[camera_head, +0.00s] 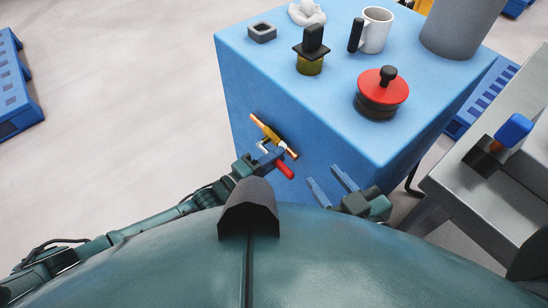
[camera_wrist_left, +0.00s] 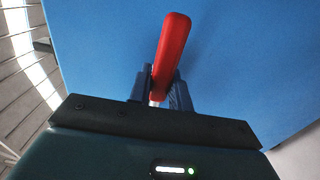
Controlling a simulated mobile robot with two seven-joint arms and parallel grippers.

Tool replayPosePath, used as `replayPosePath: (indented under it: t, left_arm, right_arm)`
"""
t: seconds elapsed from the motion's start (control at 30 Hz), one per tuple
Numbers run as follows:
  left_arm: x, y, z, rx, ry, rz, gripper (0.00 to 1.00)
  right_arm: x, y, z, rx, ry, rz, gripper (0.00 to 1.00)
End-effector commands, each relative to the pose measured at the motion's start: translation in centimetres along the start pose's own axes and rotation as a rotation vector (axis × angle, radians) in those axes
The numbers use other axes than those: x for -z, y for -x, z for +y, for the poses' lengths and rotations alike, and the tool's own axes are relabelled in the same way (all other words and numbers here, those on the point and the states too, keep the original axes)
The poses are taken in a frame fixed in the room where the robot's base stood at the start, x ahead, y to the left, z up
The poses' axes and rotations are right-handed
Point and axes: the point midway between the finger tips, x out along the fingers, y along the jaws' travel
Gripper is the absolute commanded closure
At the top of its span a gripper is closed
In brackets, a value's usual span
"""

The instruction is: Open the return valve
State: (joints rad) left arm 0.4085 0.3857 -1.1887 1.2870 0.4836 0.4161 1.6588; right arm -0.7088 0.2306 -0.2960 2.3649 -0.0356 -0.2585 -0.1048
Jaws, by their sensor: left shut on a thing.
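The return valve is a brass pipe piece (camera_head: 274,137) on the front side of the blue cabinet, with a red lever handle (camera_head: 284,169). In the head view the red handle points down and to the right. My left gripper (camera_head: 271,158) is at the valve, shut on the handle. In the left wrist view the red handle (camera_wrist_left: 172,48) stands up between the two fingers (camera_wrist_left: 159,88), which hold it near its metal lower end. My right gripper (camera_head: 332,180) is open and empty in front of the cabinet, to the right of the valve.
The blue cabinet top (camera_head: 255,62) carries a red-lidded pot (camera_head: 381,88), a black-and-yellow item (camera_head: 311,52), a white mug (camera_head: 376,30), a small grey square piece (camera_head: 262,32) and a grey cylinder (camera_head: 458,25). A grey table (camera_head: 470,190) stands at right.

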Motion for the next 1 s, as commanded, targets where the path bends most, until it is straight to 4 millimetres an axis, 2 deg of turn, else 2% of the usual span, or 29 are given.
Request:
replayPosePath:
  t: [0.43, 0.47, 0.7, 1.0]
  left_arm:
    - [-0.04, -0.10, 0.22, -0.004, 0.016, 0.000, 1.00]
    - [-0.04, -0.10, 0.22, -0.004, 0.017, 0.000, 0.79]
    - [-0.01, -0.06, 0.16, -0.003, 0.013, 0.000, 0.59]
    - [0.01, 0.28, 0.09, 0.000, 0.011, 0.000, 0.58]
  right_arm:
    - [0.06, 0.02, 0.05, -0.001, -0.002, 0.000, 0.64]
    - [0.07, 0.02, 0.05, -0.001, -0.002, 0.000, 0.64]
    - [0.13, 0.03, 0.07, -0.002, -0.002, 0.002, 0.64]
    - [0.24, 0.06, 0.07, -0.002, -0.003, 0.002, 0.64]
